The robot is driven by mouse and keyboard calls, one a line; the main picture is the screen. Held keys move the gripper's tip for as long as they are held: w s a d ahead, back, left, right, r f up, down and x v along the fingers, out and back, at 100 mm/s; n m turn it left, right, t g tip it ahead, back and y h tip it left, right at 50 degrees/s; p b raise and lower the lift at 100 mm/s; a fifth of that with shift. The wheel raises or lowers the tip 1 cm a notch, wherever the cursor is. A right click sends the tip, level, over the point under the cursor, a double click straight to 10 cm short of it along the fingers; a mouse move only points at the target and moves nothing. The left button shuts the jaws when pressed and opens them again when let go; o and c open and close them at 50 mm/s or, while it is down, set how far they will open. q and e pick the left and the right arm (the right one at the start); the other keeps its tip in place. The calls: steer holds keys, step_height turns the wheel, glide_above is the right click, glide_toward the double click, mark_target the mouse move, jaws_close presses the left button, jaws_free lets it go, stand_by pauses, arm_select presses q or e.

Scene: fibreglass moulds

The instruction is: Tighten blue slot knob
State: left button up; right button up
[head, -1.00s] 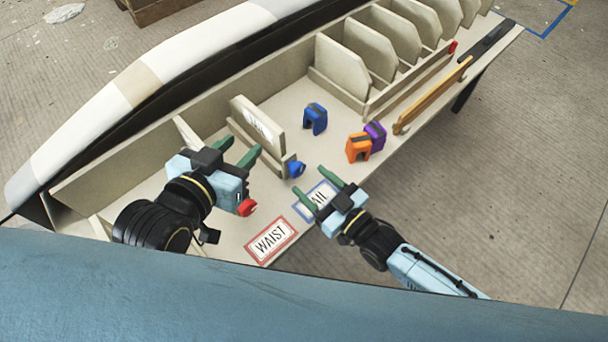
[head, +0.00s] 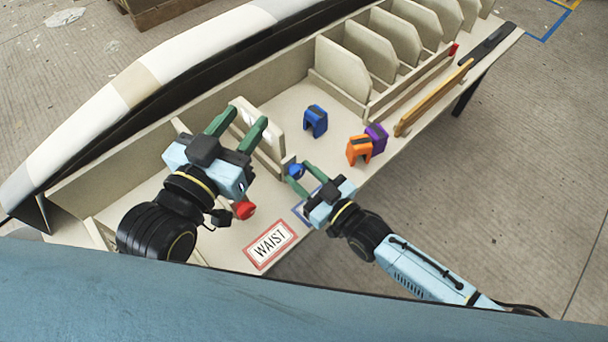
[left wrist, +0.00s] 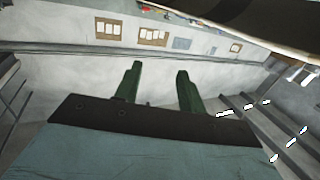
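The blue slot knob (head: 295,171) sits at the near end of a slot in the beige bench, beside an upright beige board (head: 260,128). My right gripper (head: 299,175) is at the blue knob with its green fingers on either side of it; whether they touch it is hard to tell. My left gripper (head: 252,126) is raised near the board, its green fingers apart and empty. The left wrist view also shows its two fingers (left wrist: 157,85) apart with nothing between them. A red knob (head: 243,210) sits nearer, below the left gripper.
A blue clamp (head: 315,121), an orange clamp (head: 358,150) and a purple clamp (head: 377,137) stand on the bench. Several upright boards (head: 370,50) stand in a rack farther back.

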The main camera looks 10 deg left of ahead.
steer(key=c, duration=0.4)
steer(key=m, duration=0.4)
steer(key=shift+m, duration=0.8)
arm_select(q)
steer(key=shift+a+f, duration=0.1)
steer(key=shift+f, duration=0.25)
arm_select(e)
steer(key=shift+d+m, duration=0.1)
steer(key=shift+m, duration=0.6)
arm_select(q)
steer(key=shift+r, duration=0.1)
arm_select(e)
steer(key=o, duration=1)
